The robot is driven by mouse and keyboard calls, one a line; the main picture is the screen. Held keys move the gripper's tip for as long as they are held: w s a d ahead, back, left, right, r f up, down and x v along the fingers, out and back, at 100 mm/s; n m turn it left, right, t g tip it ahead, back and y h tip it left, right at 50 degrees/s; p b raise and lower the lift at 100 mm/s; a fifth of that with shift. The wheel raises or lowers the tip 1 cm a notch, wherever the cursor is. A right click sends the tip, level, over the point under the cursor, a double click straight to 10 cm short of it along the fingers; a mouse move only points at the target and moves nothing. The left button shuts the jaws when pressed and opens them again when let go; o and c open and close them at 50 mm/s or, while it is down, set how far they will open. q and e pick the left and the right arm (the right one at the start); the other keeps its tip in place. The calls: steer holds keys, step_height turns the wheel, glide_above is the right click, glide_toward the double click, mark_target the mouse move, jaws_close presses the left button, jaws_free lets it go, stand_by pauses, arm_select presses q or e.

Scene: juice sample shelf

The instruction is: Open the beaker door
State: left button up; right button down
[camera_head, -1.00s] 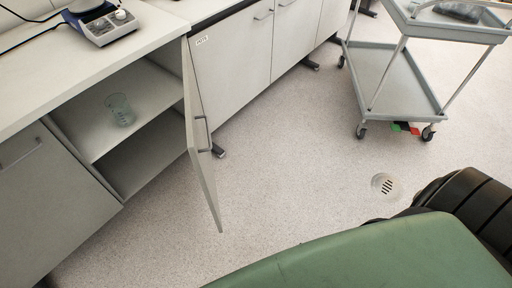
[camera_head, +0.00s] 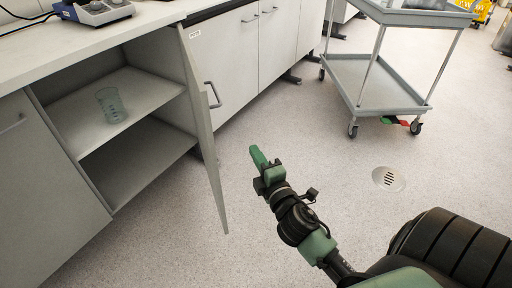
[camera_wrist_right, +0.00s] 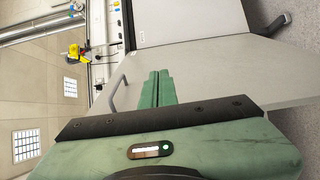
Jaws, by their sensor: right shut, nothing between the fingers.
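The beaker door (camera_head: 203,120) is a pale grey cabinet door standing swung wide open, with a grey bar handle (camera_head: 213,95) on its outer face. Behind it the cabinet is open, and a clear beaker (camera_head: 111,105) stands on its middle shelf (camera_head: 135,92). My right gripper (camera_head: 258,158) is shut and empty, to the right of the door and apart from it, above the floor. In the right wrist view its green fingers (camera_wrist_right: 157,88) lie together, with the handle (camera_wrist_right: 119,93) to their left. My left gripper is not in view.
A grey trolley (camera_head: 375,85) stands at the back right. Closed cabinets (camera_head: 265,45) continue beyond the open door. A blue-grey device (camera_head: 95,10) sits on the counter. The floor around the drain (camera_head: 389,179) is clear.

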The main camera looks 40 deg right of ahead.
steer(key=w+d, duration=0.5)
steer(key=w, duration=0.4)
steer(key=shift+d+b, duration=0.4)
steer(key=shift+b, duration=0.05)
steer(key=shift+w, duration=0.1)
stand_by(0.5)
steer(key=shift+f, duration=0.1)
stand_by(0.4)
